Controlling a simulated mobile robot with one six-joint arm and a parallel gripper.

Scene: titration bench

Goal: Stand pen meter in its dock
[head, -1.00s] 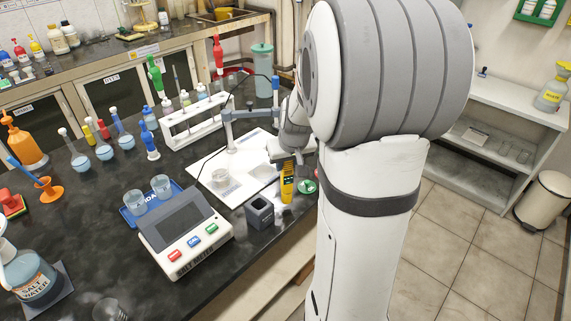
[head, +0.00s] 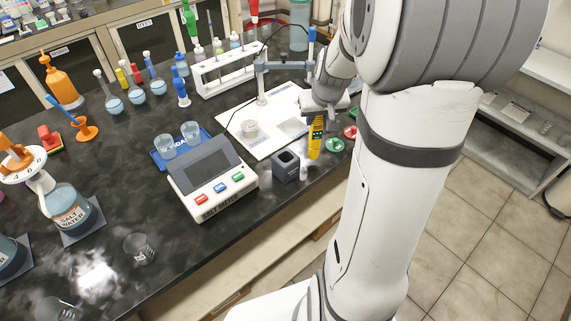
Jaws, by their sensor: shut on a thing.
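A yellow pen meter (head: 316,142) hangs upright below my gripper (head: 318,112), which is shut on its upper part. The fingertips are partly hidden by the gripper's body. The dock (head: 287,166), a small dark grey block with an opening on top, stands on the black bench to the left of the pen meter and a little nearer the front edge. The pen meter is beside the dock, apart from it. I cannot tell whether the pen meter's lower end touches the bench.
The grey meter console (head: 212,182) stands just left of the dock. Red and green caps (head: 335,145) lie right of the pen meter. A white board (head: 230,138) with a small beaker and a clamp stand are behind.

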